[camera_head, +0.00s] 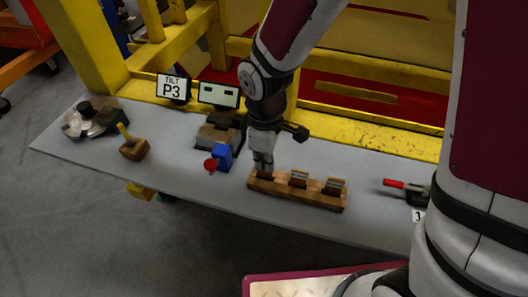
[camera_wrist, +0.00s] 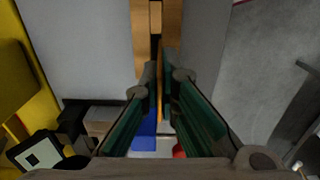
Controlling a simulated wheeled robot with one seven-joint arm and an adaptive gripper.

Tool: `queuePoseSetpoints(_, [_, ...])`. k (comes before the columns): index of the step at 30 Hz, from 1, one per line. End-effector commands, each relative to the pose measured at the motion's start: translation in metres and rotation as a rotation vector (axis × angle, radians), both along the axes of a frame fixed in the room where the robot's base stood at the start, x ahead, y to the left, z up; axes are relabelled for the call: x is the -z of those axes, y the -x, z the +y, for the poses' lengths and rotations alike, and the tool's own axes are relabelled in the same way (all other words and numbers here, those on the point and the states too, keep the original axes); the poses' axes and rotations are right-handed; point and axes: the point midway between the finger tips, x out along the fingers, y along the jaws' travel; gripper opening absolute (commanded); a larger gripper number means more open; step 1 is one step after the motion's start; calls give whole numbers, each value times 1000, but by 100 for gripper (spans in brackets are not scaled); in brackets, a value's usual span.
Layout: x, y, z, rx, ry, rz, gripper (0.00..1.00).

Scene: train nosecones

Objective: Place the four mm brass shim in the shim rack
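The wooden shim rack (camera_head: 318,201) lies on the grey bench, with dark plate-like pieces standing in it at the middle (camera_head: 298,178) and right (camera_head: 334,186). My gripper (camera_head: 263,168) points down at the rack's left end. In the wrist view the fingertips (camera_wrist: 161,80) are close together on a thin brass-coloured strip, seen edge-on, which looks like the brass shim (camera_wrist: 160,92). The rack also shows at the top of the wrist view (camera_wrist: 141,40). My fingers hide the shim's lower part in the head view, and I cannot tell whether it is seated in the rack. Its thickness is unreadable.
A blue block (camera_head: 222,157) with a red knob (camera_head: 210,165) stands left of the rack. A wooden block with a yellow handle (camera_head: 133,147), a metal device (camera_head: 92,120) and a P3 sign (camera_head: 173,88) are further left. A red-handled tool (camera_head: 394,184) lies right.

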Motion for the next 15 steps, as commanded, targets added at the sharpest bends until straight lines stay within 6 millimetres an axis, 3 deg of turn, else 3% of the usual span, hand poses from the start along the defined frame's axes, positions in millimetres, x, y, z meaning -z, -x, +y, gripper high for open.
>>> queuePoseSetpoints(15, [36,-6,0,0,1,0,0])
